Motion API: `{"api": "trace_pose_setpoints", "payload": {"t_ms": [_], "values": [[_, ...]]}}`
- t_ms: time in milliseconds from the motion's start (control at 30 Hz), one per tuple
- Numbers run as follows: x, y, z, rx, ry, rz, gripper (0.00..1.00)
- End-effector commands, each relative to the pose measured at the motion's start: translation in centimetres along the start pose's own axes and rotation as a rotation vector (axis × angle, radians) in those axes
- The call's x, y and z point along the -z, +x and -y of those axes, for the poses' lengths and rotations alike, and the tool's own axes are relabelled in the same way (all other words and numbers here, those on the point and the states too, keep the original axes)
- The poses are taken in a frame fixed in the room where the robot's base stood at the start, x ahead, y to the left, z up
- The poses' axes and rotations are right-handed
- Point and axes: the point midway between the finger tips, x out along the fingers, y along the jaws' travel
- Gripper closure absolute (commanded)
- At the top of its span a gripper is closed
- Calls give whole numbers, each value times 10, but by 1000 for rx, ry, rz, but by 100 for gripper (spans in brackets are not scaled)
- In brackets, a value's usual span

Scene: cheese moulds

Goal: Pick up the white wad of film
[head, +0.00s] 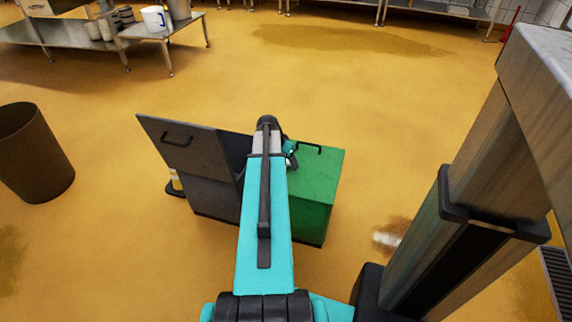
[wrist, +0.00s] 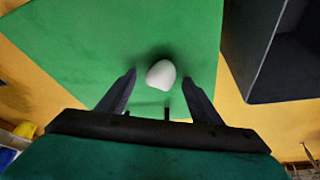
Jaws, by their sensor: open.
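The white wad of film (wrist: 161,74) shows in the wrist view as a small, smooth, rounded lump against the green top of a box (wrist: 60,45). My gripper (wrist: 160,73) is open, with one dark finger to each side of the wad and a gap on both sides. Whether the fingers are down at its height I cannot tell. In the head view my arm reaches over the green box (head: 318,180), and I cannot make out the wad; my arm may hide it.
A dark grey bin (head: 212,198) with its lid (head: 183,143) raised stands left of the green box. The green box has a black handle (head: 309,147). A brown round bin (head: 36,155) stands at far left. Open floor lies beyond.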

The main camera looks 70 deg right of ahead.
Motion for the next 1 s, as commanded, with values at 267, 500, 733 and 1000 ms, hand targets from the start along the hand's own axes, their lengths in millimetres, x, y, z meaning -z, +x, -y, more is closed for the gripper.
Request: {"api": "trace_pose_setpoints", "payload": {"t_ms": [267, 500, 733, 1000], "values": [[0, -1, 0, 0, 0, 0, 41], [0, -1, 0, 0, 0, 0, 54], [-1, -1, 0, 0, -1, 0, 83], [-1, -1, 1, 0, -1, 0, 83]]}}
